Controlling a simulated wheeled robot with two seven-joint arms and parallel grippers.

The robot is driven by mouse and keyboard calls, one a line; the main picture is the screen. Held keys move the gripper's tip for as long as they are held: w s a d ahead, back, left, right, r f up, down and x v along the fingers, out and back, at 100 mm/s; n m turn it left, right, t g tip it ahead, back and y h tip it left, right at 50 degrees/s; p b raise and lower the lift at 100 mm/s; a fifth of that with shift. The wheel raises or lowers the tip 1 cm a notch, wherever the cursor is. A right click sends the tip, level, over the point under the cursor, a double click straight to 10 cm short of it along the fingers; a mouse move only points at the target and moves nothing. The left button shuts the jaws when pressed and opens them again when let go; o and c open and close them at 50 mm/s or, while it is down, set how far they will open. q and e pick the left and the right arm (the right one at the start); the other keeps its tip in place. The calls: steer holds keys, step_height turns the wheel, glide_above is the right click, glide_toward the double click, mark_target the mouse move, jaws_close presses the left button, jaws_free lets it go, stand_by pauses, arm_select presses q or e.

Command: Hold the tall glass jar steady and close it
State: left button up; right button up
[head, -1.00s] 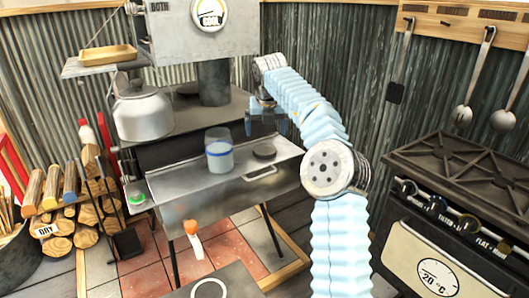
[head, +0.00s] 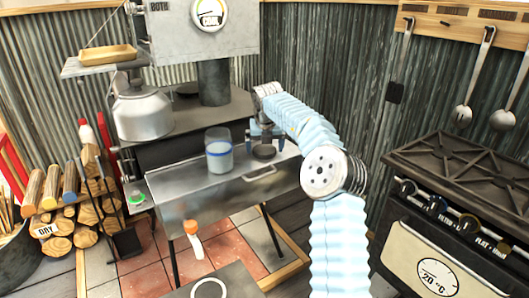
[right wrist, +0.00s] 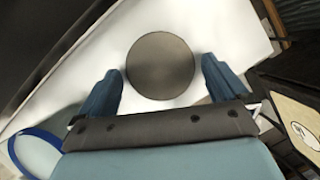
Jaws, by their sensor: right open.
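The tall glass jar (head: 219,153) stands upright and open on the metal stove shelf (head: 185,190), with pale contents inside. A dark round lid (head: 264,152) lies flat on the shelf to the right of the jar. My right gripper (head: 265,138) is low over the lid. In the right wrist view the lid (right wrist: 160,66) shows between the two blue fingertips (right wrist: 162,82), with a gap on each side. The gripper is open and holds nothing. Part of the jar's blue rim (right wrist: 38,152) shows at the lower left there. My left gripper is not in view.
A kettle (head: 142,112) stands on the stove at the back left. Firewood (head: 72,215) is stacked at the left, and a black stove (head: 465,170) stands at the right.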

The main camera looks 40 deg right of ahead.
steer(key=shift+w+f, duration=0.1)
steer(key=shift+f, duration=0.15)
steer(key=shift+c, duration=0.3)
steer(key=c, duration=0.8)
steer(key=shift+r, duration=0.15)
